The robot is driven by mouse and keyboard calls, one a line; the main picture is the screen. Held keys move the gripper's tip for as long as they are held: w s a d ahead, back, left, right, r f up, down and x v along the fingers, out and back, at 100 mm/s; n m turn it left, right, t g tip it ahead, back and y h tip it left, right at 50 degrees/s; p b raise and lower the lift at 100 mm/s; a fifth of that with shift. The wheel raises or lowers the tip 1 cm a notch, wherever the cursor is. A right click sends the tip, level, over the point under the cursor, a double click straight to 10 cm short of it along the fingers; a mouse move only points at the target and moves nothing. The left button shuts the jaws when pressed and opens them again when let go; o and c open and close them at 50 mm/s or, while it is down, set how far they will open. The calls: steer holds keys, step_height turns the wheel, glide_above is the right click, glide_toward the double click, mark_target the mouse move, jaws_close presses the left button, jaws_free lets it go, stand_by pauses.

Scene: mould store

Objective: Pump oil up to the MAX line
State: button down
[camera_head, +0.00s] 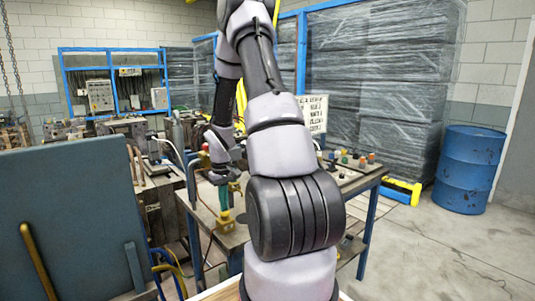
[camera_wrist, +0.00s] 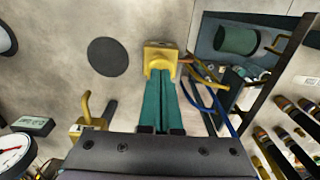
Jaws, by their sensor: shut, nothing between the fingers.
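My gripper (camera_wrist: 160,76) points down with its two long teal fingers together and nothing between them. In the wrist view the fingertips are at a yellow fitting (camera_wrist: 160,50); I cannot tell whether they touch it. In the head view my gripper (camera_head: 224,207) is over the worktable, its tips close above or at the yellow fitting (camera_head: 226,219). A second yellow part with an upright hooked piece (camera_wrist: 85,126) stands to the left in the wrist view. I cannot make out a MAX line or an oil level in either view.
A dial gauge (camera_wrist: 14,152) and a small display box (camera_wrist: 33,126) lie at lower left in the wrist view. A green cylinder (camera_wrist: 237,40) is at upper right. A blue-grey panel (camera_head: 75,220) stands at left front, a blue drum (camera_head: 468,169) at right.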

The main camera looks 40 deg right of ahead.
steer(key=shift+r, duration=1.85)
steer(key=shift+r, duration=3)
steer(key=s+a+r+m+t, duration=0.15)
steer(key=s+a+r, duration=0.25)
steer(key=r, duration=0.5)
steer(key=s+a+r+m+t, duration=0.1)
steer(key=s+a+r+t, duration=0.15)
steer(key=r, duration=0.55)
steer(key=s+a+r+m+t+y, duration=0.1)
steer(key=s+a+r, duration=0.2)
steer(key=s, duration=0.3)
steer(key=s+a+r+m+t+y, duration=0.1)
steer(key=s+a+r+t, duration=0.1)
steer(key=s+a+r, duration=0.2)
steer(key=s+r, duration=0.2)
steer(key=s, duration=0.1)
